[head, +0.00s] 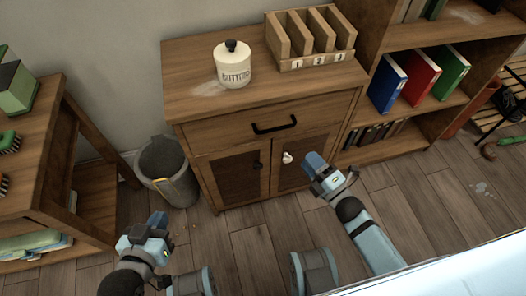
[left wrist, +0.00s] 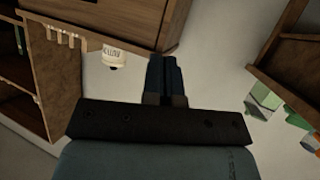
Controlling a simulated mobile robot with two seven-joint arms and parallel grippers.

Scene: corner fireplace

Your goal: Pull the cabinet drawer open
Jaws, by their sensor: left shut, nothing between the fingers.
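The wooden cabinet (head: 180,55) stands against the wall. Its drawer (head: 225,128), with a black bar handle (head: 274,126), looks shut, its front flush above two doors. The left door has a dark knob (head: 257,165) and the right door a white knob (head: 287,158). My left gripper (head: 157,220) is low, in front and left of the cabinet, apart from it. It is shut and empty, and its closed fingers show in the left wrist view (left wrist: 168,75). My right gripper (head: 316,165) is by the right door, beside the white knob; contact and finger gap are unclear.
A white jar (head: 233,67) and a numbered wooden rack (head: 312,40) stand on the cabinet. A bin (head: 167,172) stands on the floor to its left, near my left gripper. A shelf unit (head: 85,120) is at far left, a bookshelf (head: 430,110) at right.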

